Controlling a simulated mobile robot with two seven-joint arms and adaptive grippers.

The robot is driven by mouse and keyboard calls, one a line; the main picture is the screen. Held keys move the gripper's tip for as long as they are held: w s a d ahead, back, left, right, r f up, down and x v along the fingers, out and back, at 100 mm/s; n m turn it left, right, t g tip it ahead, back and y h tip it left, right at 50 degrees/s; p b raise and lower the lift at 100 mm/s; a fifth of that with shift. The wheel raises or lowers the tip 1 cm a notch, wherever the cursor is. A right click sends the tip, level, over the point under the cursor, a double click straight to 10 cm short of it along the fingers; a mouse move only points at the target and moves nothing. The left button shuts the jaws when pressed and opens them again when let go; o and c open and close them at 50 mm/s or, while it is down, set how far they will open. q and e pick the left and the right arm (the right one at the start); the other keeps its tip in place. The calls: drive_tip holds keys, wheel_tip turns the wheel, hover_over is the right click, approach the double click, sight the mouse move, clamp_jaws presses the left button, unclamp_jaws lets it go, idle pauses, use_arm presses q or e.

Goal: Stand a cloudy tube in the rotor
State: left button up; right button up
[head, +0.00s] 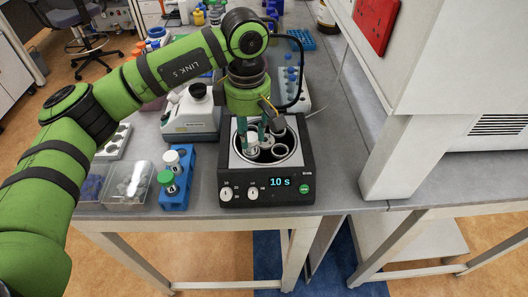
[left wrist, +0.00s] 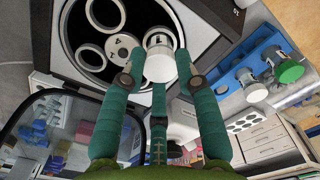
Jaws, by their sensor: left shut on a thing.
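My left gripper (head: 262,138) points down into the open bowl of the black centrifuge (head: 267,195). It is shut on a white-capped tube (left wrist: 160,62), seen from above between the fingers in the left wrist view. The tube is over or partly in the rotor (left wrist: 120,48); its lower end is hidden, so I cannot tell how deep it sits or whether its contents are cloudy. The rotor has several round openings, such as one at the right of the bowl (head: 281,151). My right gripper is not in view.
Clear plastic boxes (head: 130,186) stand further left. A white device (head: 190,115) is behind. A large white cabinet (head: 420,120) stands at right; bench between is clear.

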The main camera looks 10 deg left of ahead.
use_arm(q)
drive_tip(key=shift+f+b, duration=0.35)
drive_tip(key=shift+f, duration=0.15)
drive_tip(key=o, duration=1)
